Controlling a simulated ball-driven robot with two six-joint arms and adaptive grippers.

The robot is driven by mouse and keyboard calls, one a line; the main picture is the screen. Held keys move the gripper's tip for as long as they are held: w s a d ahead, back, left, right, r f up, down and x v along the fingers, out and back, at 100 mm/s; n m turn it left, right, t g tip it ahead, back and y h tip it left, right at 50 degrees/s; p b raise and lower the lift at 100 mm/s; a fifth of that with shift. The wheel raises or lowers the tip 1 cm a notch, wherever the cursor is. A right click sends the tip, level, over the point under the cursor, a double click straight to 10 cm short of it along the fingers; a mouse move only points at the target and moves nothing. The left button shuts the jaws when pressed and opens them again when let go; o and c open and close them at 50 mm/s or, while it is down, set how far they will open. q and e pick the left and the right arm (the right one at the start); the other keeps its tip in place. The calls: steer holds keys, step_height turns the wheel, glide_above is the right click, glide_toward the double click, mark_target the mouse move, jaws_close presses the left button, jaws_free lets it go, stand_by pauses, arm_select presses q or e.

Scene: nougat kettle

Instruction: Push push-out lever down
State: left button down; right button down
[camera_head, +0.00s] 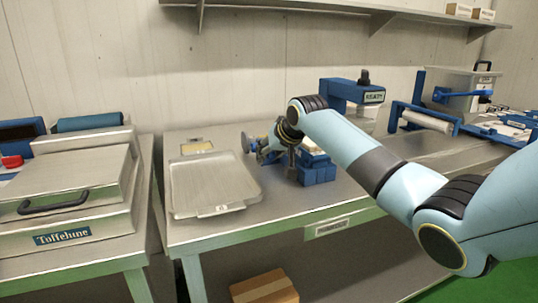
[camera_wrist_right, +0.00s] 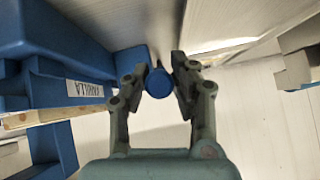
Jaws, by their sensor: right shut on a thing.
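The blue press-like device (camera_head: 318,172) with a pale block on it stands on the steel table, right of the flat tray. My right gripper (camera_head: 291,172) is at the left side of this device. In the right wrist view a round blue knob (camera_wrist_right: 158,83) sits between the fingertips of my right gripper (camera_wrist_right: 160,75), which is shut on it. It looks like the end of the push-out lever; the rest of the lever is hidden behind it. The device's blue frame (camera_wrist_right: 55,35) and VANILLA label (camera_wrist_right: 85,88) are left of the fingers. My left gripper is not in view.
A shallow steel tray (camera_head: 205,208) lies left of the gripper. A blue machine with a READY label (camera_head: 374,97) stands behind the arm. A roller (camera_head: 427,122) is further right, and a lidded machine labelled Toffelune (camera_head: 62,238) stands at the left.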

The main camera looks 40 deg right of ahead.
steer(key=shift+s+f+t, duration=0.2)
steer(key=shift+f+t, duration=0.2)
steer(key=shift+f, duration=0.2)
steer(key=shift+f+t, duration=0.45)
steer(key=shift+t, duration=0.05)
steer(key=c, duration=1.1)
jaws_free()
steer(key=shift+s, duration=0.1)
